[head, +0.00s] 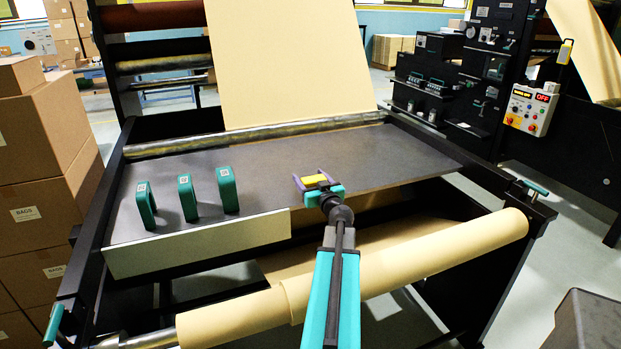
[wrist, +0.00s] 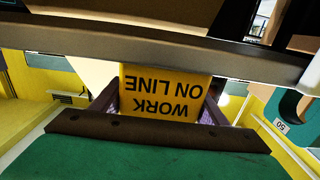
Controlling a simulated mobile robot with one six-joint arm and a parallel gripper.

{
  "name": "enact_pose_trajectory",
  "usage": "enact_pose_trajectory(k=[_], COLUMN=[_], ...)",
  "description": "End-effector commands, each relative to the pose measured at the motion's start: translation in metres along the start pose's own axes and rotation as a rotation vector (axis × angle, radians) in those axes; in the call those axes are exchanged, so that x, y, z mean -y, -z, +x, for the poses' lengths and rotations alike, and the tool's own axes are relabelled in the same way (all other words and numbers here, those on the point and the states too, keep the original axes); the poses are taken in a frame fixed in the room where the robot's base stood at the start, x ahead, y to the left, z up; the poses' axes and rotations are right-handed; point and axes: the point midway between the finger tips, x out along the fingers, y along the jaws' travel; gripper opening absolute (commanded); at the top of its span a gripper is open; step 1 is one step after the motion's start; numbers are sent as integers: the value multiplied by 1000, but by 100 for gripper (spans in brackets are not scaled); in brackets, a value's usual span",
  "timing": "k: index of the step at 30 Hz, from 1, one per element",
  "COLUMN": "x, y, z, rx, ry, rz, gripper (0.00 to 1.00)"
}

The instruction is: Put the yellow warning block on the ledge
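The yellow warning block (head: 316,178) sits between the purple fingers of my gripper (head: 313,183). In the wrist view the block (wrist: 165,95) shows the words "WORK ON LINE" upside down, with a finger at each side. My gripper (wrist: 160,105) appears shut on it. The ledge (head: 290,160) is a wide dark flat surface across the machine. In the head view the block appears over its front edge, right of centre. Whether the block touches the ledge cannot be told.
Three teal blocks with white labels (head: 186,198) stand on the left part of the ledge. A pale panel (head: 200,243) runs along its left front. A kraft roll (head: 400,268) lies in front and below. A metal roller (head: 260,138) crosses behind. The ledge's middle is clear.

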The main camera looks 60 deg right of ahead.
Motion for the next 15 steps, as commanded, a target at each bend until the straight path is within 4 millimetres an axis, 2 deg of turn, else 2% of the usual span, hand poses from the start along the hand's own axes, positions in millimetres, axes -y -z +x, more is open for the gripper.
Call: enact_pose_trajectory(k=[1,3,15], x=[0,0,-1], y=[0,0,2], z=[0,0,0], rx=[0,0,0], ry=[0,0,-1], rz=[0,0,0], gripper=[76,85,85])
